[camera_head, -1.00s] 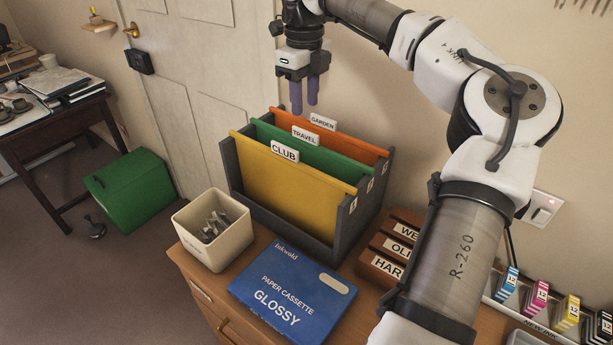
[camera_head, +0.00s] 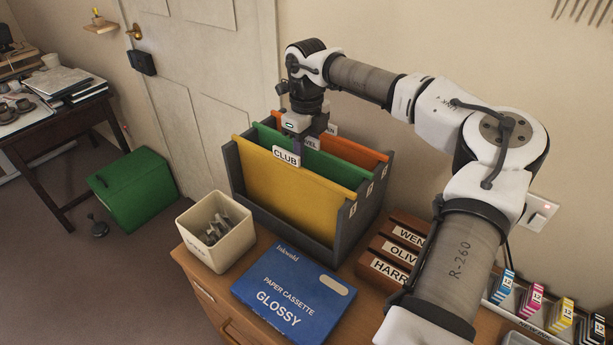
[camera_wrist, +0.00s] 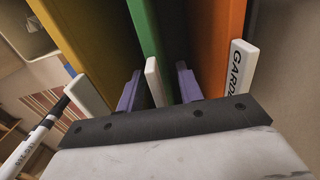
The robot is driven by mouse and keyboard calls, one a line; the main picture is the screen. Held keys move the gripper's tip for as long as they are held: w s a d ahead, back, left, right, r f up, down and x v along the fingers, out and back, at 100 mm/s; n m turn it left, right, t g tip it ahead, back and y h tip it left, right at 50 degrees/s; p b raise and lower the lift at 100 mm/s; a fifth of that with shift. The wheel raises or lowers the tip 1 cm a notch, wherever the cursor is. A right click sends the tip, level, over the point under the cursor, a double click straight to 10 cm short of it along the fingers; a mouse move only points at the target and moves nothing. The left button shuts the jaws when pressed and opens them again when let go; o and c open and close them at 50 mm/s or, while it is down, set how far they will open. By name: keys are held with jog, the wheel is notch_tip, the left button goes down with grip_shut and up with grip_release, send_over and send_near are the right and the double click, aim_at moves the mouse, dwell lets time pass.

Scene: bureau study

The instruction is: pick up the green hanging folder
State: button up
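The green hanging folder (camera_head: 345,176) hangs in the middle of the grey file box (camera_head: 313,232), between the yellow club folder (camera_head: 290,195) and the orange folder (camera_head: 365,153). In the wrist view, my gripper (camera_wrist: 157,87) is open, with one purple finger on each side of the white tab (camera_wrist: 155,82) of the green folder (camera_wrist: 148,35). Gaps show between tab and fingers. In the head view, the fingertips are partly hidden behind the club tab.
A blue paper cassette box (camera_head: 292,297) and a cream bin of clips (camera_head: 215,232) are in front of the file box. A brown name-labelled rack (camera_head: 397,250) and ink cartridges (camera_head: 531,300) stand to the right. The wall is close behind.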

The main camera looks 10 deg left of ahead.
grip_shut()
jog(key=shift+r, duration=0.15)
dwell(0.4)
notch_tip(320, 180, up, 28)
jog(key=p, duration=0.2)
dwell(0.4)
dwell(0.4)
